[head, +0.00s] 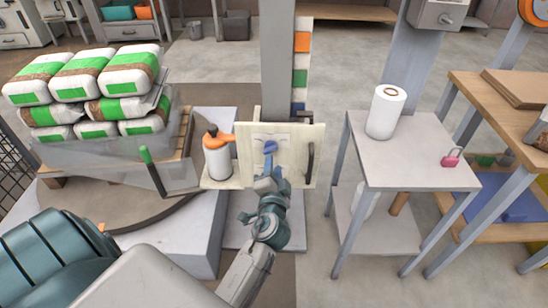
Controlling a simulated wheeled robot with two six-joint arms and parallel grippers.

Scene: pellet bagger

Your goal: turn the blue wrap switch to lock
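The blue wrap switch (270,146) sits on the front of a cream control panel (294,143), mounted on a grey post. Small markings beside the switch are too small to read. My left gripper (269,168) is right in front of the panel, with its tip at or just below the switch. The fingertips are small and overlap the switch, so I cannot tell whether they grip it or only sit close to it. My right gripper is not in view.
A black handle (311,160) is on the panel's right side. A white canister with an orange top (217,158) stands at its left. Wrapped bags (84,77) are stacked on a turntable. A small table (420,172) holds a white roll (385,112) and a pink padlock (452,158).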

